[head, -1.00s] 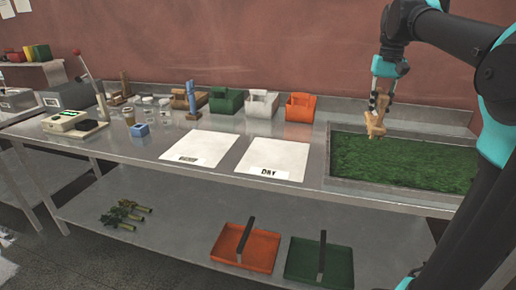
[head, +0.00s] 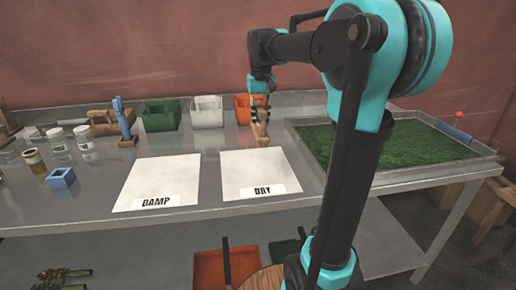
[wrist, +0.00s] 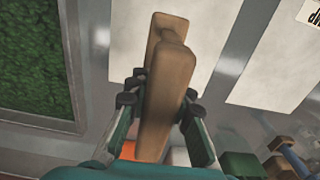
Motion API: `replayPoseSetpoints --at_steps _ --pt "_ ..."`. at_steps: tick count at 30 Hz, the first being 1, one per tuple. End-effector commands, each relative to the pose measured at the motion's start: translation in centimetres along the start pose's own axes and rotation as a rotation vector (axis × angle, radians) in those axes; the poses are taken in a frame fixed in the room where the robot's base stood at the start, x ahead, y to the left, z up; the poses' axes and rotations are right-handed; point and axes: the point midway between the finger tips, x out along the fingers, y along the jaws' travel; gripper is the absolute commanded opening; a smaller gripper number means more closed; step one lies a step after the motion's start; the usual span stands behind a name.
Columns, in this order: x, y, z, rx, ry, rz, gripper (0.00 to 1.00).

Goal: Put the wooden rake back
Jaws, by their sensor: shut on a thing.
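My gripper (head: 259,108) is shut on the wooden rake (head: 262,135), a light-brown piece that hangs below the fingers. In the head view it is in front of the orange bin (head: 244,105), near the back edge of the DRY sheet (head: 255,166). In the wrist view the rake (wrist: 168,85) runs lengthwise between the two fingers of my gripper (wrist: 158,102). Whether the rake touches the bench is hard to tell.
The framed green bed (head: 385,145) lies to the right. Green (head: 160,116) and white (head: 206,112) bins stand left of the orange one. A wooden block (head: 103,122), a blue upright tool (head: 124,118) and jars stand further left. The DAMP sheet (head: 160,180) is bare.

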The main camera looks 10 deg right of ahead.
Motion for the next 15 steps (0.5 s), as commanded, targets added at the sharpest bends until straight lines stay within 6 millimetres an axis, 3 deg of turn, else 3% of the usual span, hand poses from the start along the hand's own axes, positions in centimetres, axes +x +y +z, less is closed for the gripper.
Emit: replayPoseSetpoints --at_steps 6,15 --pt "4.9 0.0 0.0 0.0 0.0 0.0 0.0" --pt "7.7 0.0 0.0 0.0 0.0 0.0 0.0"
